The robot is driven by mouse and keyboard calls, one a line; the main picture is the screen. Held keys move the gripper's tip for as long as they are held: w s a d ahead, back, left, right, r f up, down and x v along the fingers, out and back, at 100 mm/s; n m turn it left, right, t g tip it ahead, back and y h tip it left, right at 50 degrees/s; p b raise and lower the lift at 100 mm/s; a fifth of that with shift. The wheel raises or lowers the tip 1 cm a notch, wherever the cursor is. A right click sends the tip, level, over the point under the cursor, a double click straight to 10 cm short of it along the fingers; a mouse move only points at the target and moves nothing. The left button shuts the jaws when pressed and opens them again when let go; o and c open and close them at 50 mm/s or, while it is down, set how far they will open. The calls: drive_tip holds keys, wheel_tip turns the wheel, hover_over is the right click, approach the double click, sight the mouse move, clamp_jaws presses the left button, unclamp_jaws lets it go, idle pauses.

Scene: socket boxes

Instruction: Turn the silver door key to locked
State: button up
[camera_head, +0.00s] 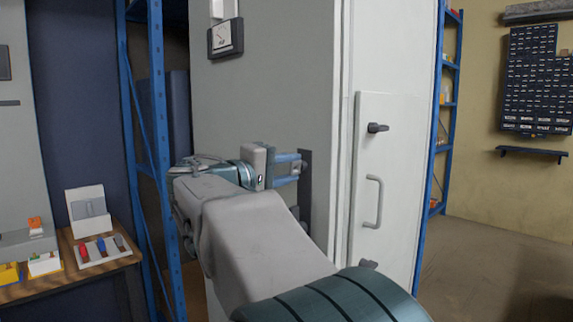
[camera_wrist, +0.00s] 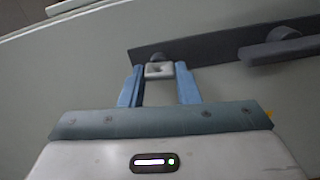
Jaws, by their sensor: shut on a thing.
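The silver door key (camera_wrist: 159,71) shows its pale, flat bow in the wrist view, with its shaft end at a dark lock cylinder. The lock sits on a long dark door plate (camera_wrist: 215,50), which also shows edge-on in the head view (camera_head: 305,183). My gripper (camera_wrist: 159,72) has its two blue fingers on either side of the key bow and is shut on it. In the head view my gripper (camera_head: 299,166) reaches the dark plate on the grey door; the key is hidden there. The exact turn angle of the key is hard to tell.
A dark lever handle (camera_wrist: 282,48) sits on the same plate, right of the key in the wrist view. A white panel (camera_head: 395,160) with a grey pull handle (camera_head: 374,202) stands to the right. A wooden bench (camera_head: 70,262) with small items is at left.

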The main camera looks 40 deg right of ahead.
drive_tip(key=shift+n, duration=0.7)
drive_tip(key=o, duration=1)
drive_tip(key=shift+a, duration=0.1)
drive_tip(key=a, duration=0.9)
drive_tip(key=s+a, duration=0.1)
drive_tip(key=a, duration=0.3)
drive_tip(key=shift+a, duration=0.35)
drive_tip(key=shift+p, duration=0.35)
